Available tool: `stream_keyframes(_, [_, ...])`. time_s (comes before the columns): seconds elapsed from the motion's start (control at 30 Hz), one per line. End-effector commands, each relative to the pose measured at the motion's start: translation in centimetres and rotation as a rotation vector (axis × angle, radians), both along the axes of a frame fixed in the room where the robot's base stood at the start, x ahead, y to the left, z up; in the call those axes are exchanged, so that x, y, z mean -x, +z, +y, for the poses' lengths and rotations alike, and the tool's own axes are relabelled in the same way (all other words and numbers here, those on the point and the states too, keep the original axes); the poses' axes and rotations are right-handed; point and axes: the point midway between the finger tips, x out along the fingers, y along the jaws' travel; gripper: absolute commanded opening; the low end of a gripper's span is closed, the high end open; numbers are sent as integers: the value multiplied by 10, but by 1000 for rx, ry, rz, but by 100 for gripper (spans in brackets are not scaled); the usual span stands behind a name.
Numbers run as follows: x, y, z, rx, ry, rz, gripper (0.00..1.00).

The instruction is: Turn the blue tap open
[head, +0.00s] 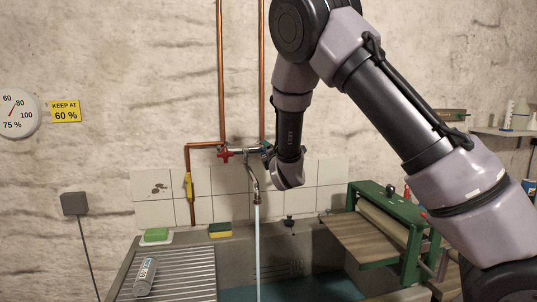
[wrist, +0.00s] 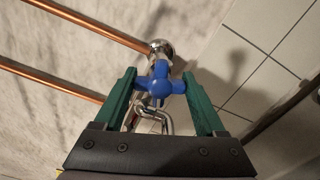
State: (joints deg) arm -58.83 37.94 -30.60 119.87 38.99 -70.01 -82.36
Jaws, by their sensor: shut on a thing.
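The blue tap (wrist: 160,86) is a cross-shaped handle on the chrome mixer, seen up close in the wrist view. My gripper (wrist: 159,76) has its green fingers on either side of the blue tap and is shut on it. In the head view my gripper (head: 267,150) is at the right end of the mixer, and the blue tap is mostly hidden there. The red tap (head: 225,155) is at the mixer's left end. A pale stream of water (head: 257,250) runs down from the chrome spout (head: 255,185).
Copper pipes (head: 221,75) run down the wall to the mixer. A sink with a ribbed drainboard (head: 175,270) lies below, with a can (head: 145,277) on it. A green-framed press (head: 385,225) stands at the right. Sponges (head: 220,229) lie along the back edge.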

Motion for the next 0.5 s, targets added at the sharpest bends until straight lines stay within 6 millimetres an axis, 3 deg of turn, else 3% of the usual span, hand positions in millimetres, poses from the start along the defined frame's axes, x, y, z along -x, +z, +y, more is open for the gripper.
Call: stream_keyframes(0.5, [1,-1,1,69,1,-16,17])
